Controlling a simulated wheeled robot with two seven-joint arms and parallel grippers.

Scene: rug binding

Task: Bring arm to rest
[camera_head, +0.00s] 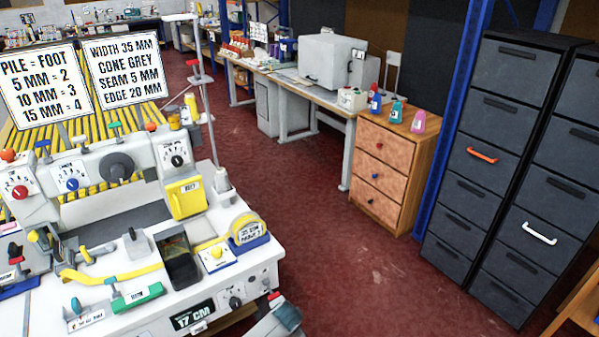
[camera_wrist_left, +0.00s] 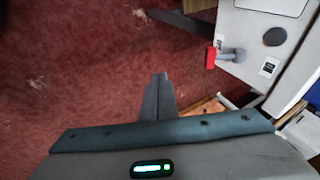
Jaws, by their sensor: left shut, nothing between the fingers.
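My left gripper (camera_wrist_left: 158,95) shows in the left wrist view with its two dark fingers together and nothing between them. It is over the red floor, apart from the white machine body at the upper right. A red-ended lever (camera_wrist_left: 212,58) sticks out from that machine body. In the head view, a grey part of my arm (camera_head: 281,318) enters at the bottom edge, beside the front right corner of the binding machine (camera_head: 140,300). I cannot tell the fingertips there. My right gripper is in neither view.
The sewing machine stands left, with two signs (camera_head: 45,86) behind it. A wooden drawer unit (camera_head: 385,165) with several bottles on top and dark filing cabinets (camera_head: 490,150) stand right. Red floor (camera_head: 330,255) between them is clear. A wooden edge (camera_head: 575,310) shows at lower right.

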